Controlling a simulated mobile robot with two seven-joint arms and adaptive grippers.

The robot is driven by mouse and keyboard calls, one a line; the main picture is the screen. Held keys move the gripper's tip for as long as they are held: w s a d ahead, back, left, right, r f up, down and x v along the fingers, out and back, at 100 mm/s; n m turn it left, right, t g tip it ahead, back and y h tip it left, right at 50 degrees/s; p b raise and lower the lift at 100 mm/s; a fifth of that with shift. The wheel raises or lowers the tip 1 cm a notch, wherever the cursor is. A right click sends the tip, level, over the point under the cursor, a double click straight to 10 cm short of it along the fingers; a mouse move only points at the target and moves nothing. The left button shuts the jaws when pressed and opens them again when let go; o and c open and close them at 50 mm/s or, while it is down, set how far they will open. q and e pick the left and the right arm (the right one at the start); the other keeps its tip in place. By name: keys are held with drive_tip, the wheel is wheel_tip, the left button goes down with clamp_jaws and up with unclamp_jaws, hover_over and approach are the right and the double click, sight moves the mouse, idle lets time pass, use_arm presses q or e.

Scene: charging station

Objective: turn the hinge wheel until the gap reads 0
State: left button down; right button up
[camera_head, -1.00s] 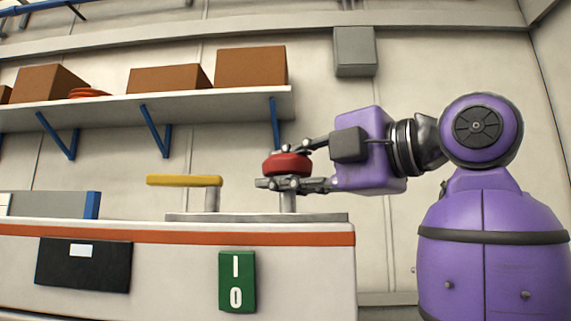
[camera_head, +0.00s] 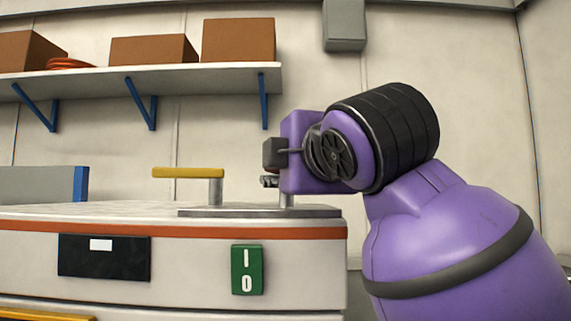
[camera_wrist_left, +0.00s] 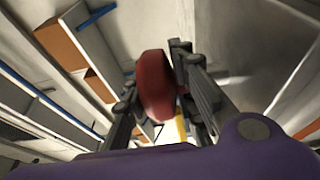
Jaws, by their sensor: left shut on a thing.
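The red wheel (camera_wrist_left: 155,90) shows in the left wrist view between the two dark fingers of my left gripper (camera_wrist_left: 155,70), which is shut on it. In the head view my left gripper (camera_head: 269,181) is at the short post on the metal plate (camera_head: 250,212), and its purple body hides the wheel. Only a bit of its finger shows there. No gap reading is legible in either view. My right gripper is not in view.
A yellow bar (camera_head: 188,172) on a post stands left of my gripper on the same plate. The white counter (camera_head: 200,275) carries a black panel (camera_head: 104,257) and a green block marked I and O (camera_head: 247,270). A shelf (camera_head: 90,85) with brown boxes (camera_head: 238,40) hangs behind.

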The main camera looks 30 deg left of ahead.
use_arm(q)
drive_tip(key=shift+m+t+h, duration=0.5)
drive_tip(key=shift+t+h, duration=0.1)
drive_tip(key=c, duration=1.6)
unclamp_jaws()
drive_tip(key=shift+o, duration=0.8)
drive_tip(key=v, duration=1.2)
